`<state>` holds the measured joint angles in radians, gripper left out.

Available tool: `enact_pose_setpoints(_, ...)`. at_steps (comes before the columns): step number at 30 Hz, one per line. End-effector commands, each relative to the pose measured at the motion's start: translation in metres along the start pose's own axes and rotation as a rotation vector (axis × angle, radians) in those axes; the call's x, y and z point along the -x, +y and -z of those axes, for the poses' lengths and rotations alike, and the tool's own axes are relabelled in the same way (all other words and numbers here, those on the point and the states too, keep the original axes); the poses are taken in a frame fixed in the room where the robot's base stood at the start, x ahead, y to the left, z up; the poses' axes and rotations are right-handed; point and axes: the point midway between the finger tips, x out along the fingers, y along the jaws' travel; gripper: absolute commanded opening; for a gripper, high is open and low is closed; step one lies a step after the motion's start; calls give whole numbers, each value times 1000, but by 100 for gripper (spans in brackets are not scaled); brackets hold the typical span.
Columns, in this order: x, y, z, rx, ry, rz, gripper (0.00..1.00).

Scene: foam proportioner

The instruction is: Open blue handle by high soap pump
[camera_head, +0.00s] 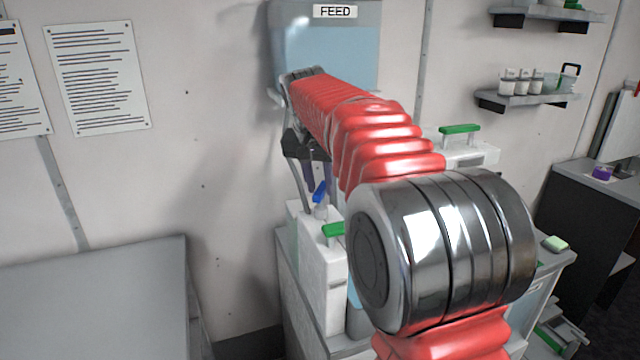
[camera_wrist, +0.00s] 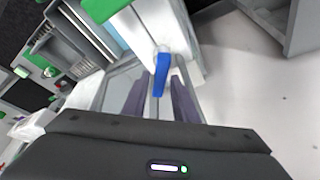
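The blue handle (camera_head: 319,191) is small and stands on a short metal valve, beside a white unit with a green handle (camera_head: 333,230). In the wrist view the blue handle (camera_wrist: 162,67) shows just beyond my fingertips, near the middle. My gripper (camera_head: 315,178) reaches down to it in the head view, partly hidden by my arm. In the wrist view my gripper's two dark purple fingers (camera_wrist: 160,98) stand apart with a gap between them. The blue handle lines up with that gap. I cannot tell whether a finger touches it. The high soap pump cannot be made out for sure.
A light blue tank marked FEED (camera_head: 335,12) hangs on the wall behind my arm. A second green handle (camera_head: 460,129) tops a white unit at the right. A grey table (camera_head: 95,290) stands at the left. Wall shelves (camera_head: 530,98) hold small bottles.

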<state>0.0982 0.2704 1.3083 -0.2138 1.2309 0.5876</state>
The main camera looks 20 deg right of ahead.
Motion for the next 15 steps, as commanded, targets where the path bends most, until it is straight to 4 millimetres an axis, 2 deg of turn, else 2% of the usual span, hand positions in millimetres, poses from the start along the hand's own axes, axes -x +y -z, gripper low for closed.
enact_pose_setpoints(2,0,0,0,0,0,0,20)
enact_pose_setpoints(10,0,0,0,0,0,0,1)
enact_pose_setpoints(15,0,0,0,0,0,1,0)
